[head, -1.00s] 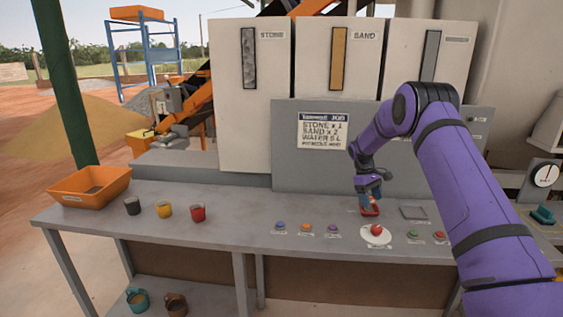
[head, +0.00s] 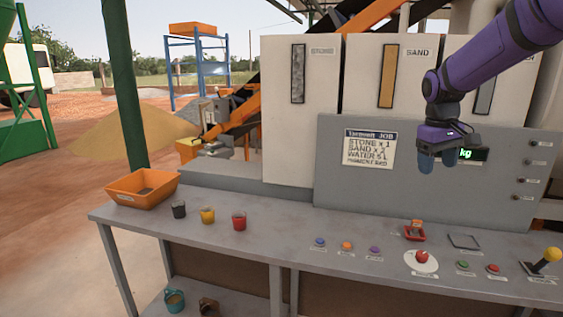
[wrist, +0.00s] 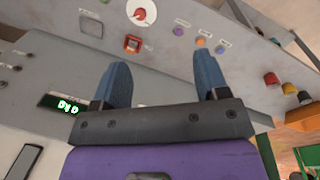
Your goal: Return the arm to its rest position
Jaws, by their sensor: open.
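My purple arm reaches in from the upper right in the head view. My gripper (head: 438,162) hangs in the air in front of the grey panel, above the bench. Its two blue fingers are apart with nothing between them, as the wrist view (wrist: 163,85) also shows. Below it on the bench is a small red square piece (head: 414,233) with an orange part at its back edge. It also shows in the wrist view (wrist: 132,44), apart from the fingers.
The bench (head: 270,235) carries several coloured buttons, a red mushroom button (head: 422,257), a yellow-knobbed lever (head: 552,255), three cups and an orange tray (head: 141,189). The grey panel (head: 340,190) with a job sign (head: 369,148) stands close behind my gripper. Air above the bench's left is clear.

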